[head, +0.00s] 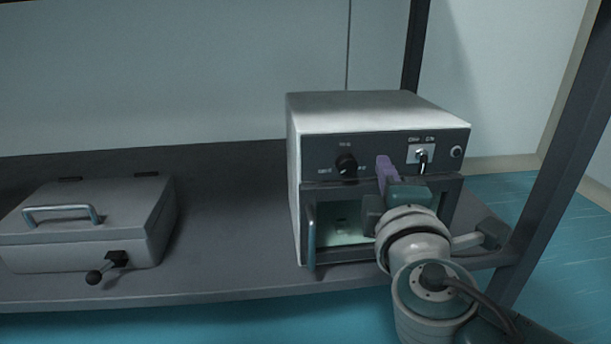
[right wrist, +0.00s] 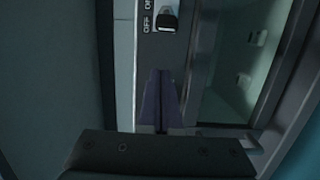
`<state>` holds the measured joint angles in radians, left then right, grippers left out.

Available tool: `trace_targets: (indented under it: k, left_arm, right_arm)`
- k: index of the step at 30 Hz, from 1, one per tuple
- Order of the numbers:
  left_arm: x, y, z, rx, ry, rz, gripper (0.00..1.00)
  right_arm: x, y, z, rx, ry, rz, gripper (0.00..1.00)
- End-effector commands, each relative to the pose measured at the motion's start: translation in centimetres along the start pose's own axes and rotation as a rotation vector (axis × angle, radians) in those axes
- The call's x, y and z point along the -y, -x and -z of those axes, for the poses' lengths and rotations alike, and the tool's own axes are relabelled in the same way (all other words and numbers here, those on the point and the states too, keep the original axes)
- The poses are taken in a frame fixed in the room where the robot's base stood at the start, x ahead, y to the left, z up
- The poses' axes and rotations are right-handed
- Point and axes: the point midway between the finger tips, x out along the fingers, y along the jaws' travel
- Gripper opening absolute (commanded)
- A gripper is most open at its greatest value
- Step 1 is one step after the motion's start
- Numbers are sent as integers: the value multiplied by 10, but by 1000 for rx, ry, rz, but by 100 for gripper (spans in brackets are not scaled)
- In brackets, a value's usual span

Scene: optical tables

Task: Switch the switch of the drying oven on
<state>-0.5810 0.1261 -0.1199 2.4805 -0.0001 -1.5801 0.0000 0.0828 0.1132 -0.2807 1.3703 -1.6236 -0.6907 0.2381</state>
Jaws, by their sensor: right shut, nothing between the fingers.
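The drying oven (head: 378,115) is a grey box with a dark front panel, standing on the shelf. Its toggle switch (head: 422,157) sits on a light plate at the panel's right, under small lettering. In the right wrist view the switch (right wrist: 167,20) shows at the top beside the words OFF and ON. My right gripper (head: 384,165) has purple fingers and is shut and empty, in front of the panel just left of the switch and apart from it. In the right wrist view the gripper (right wrist: 160,82) points toward the switch. My left gripper is not in view.
A black knob (head: 346,165) is left of the switch, and a round button (head: 456,152) is right of it. The oven's chamber is visible below, with a handle (head: 311,238). A grey lidded box (head: 110,222) stands at left. Dark posts (head: 565,150) frame the right.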

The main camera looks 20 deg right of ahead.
Motion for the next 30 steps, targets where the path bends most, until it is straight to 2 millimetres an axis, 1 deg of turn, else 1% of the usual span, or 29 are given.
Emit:
trace_targets:
  k: [1,3,8,12,16,26,30]
  left_arm:
    - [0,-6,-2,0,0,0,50]
    - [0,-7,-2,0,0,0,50]
    - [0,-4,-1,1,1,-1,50]
    - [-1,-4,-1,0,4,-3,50]
    - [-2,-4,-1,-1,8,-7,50]
    - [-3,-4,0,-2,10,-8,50]
    - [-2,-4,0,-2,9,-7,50]
  right_arm:
    - [3,-10,0,0,-1,-2,0]
    - [2,-16,-4,1,0,0,0]
    - [1,-6,-25,1,1,2,0]
    - [1,-3,-35,-1,0,2,0]
    - [0,-2,-38,-1,0,0,0]
    - [0,-1,-38,-1,0,1,0]
    - [0,2,-42,-8,1,1,0]
